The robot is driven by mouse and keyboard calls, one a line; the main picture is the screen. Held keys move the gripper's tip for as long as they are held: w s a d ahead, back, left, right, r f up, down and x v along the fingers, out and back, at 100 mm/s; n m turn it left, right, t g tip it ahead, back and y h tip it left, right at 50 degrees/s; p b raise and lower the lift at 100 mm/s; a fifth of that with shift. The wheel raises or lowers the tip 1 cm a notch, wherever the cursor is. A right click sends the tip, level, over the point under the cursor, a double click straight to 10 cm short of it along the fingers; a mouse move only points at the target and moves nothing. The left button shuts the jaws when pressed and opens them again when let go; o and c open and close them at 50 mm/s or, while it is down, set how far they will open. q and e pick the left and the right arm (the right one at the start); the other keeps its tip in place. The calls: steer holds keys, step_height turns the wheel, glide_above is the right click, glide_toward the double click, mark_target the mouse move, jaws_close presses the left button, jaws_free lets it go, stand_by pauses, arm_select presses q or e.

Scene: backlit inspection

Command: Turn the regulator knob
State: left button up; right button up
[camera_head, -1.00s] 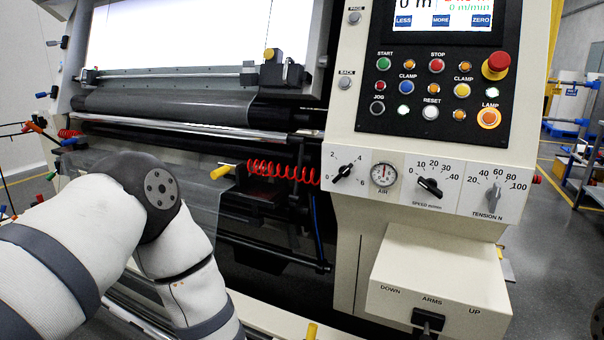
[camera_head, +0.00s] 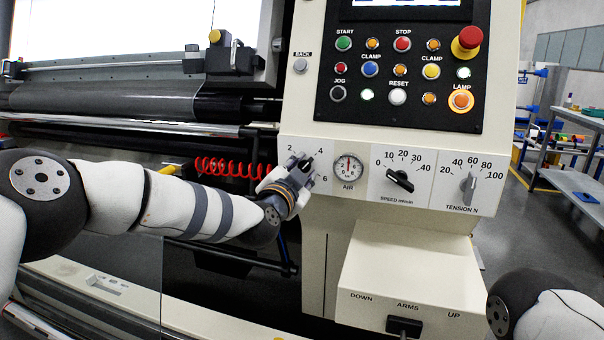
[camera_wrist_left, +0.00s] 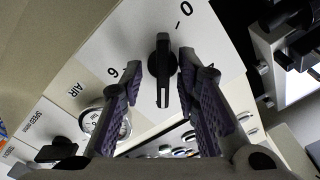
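The regulator knob (camera_wrist_left: 161,75) is a black pointer knob on a white dial plate marked with numbers, left of the AIR gauge (camera_head: 348,167). In the left wrist view it sits between the two purple-padded fingers of my left gripper (camera_wrist_left: 159,80), with space showing on both sides. In the head view my left gripper (camera_head: 303,166) is in front of the dial plate and covers most of the knob. The gripper is open. The AIR gauge also shows in the left wrist view (camera_wrist_left: 92,121). My right gripper is out of view.
The speed knob (camera_head: 400,180) and tension knob (camera_head: 467,183) are on the same panel to the right. The button panel (camera_head: 400,115) is above, with a red stop button (camera_head: 467,40). The ARMS lever box (camera_head: 400,270) juts out below. A red coiled hose (camera_head: 232,166) hangs behind my left arm.

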arm_select(q)
steer(key=shift+w+r, duration=0.2)
jaws_close()
